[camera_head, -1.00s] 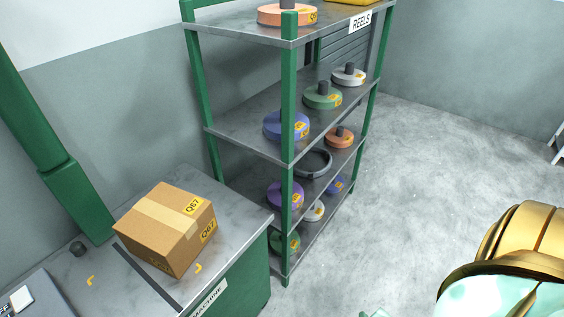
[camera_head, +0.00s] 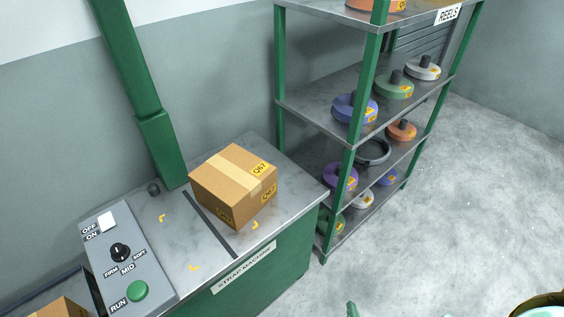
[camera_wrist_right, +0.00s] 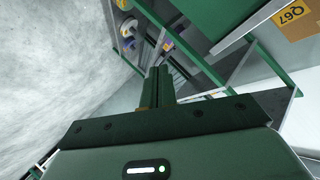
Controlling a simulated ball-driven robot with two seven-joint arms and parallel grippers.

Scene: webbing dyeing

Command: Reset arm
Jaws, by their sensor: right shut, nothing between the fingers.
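My right gripper (camera_wrist_right: 158,72) shows in the right wrist view with its two dark green fingers together and nothing between them. In the head view only a small green tip of it (camera_head: 352,309) shows at the bottom edge, over the floor and to the right of the machine table. It is apart from the table and the shelf. My left gripper is not in view. A taped cardboard box (camera_head: 232,186) marked Q67 sits on the strap machine table (camera_head: 290,205); a part of it also shows at the upper right of the right wrist view (camera_wrist_right: 297,22).
A grey control panel (camera_head: 128,255) with a green RUN button stands at the table's left. Another box (camera_head: 62,308) shows at the lower left. A green-posted shelf (camera_head: 318,110) holds several coloured reels.

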